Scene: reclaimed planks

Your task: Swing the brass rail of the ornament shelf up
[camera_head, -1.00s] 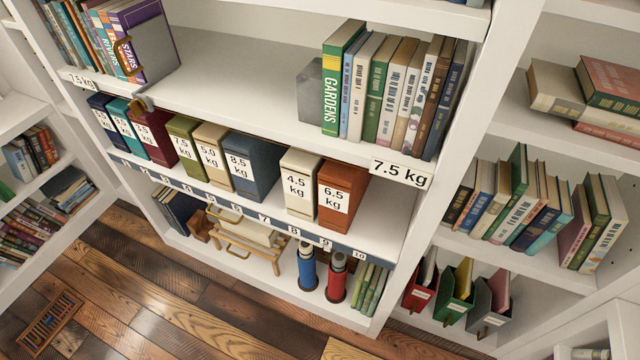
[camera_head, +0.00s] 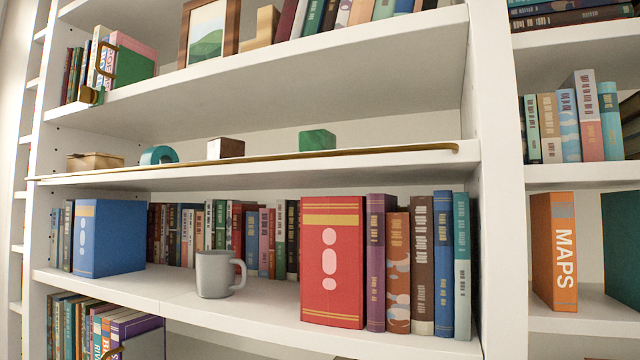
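The brass rail (camera_head: 400,150) is a thin bar running along the front edge of the ornament shelf (camera_head: 300,170). It lies low at the shelf's edge, with a bent end at the right. Behind it stand a wooden box (camera_head: 95,160), a teal ring-shaped ornament (camera_head: 158,155), a dark wooden block (camera_head: 225,148) and a green block (camera_head: 317,140). Neither of my grippers is in view.
The shelf below holds a grey mug (camera_head: 218,273), a blue binder (camera_head: 110,238), a red binder (camera_head: 332,262) and rows of books. The shelf above holds books and a framed picture (camera_head: 208,32). Space in front of the rail looks clear.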

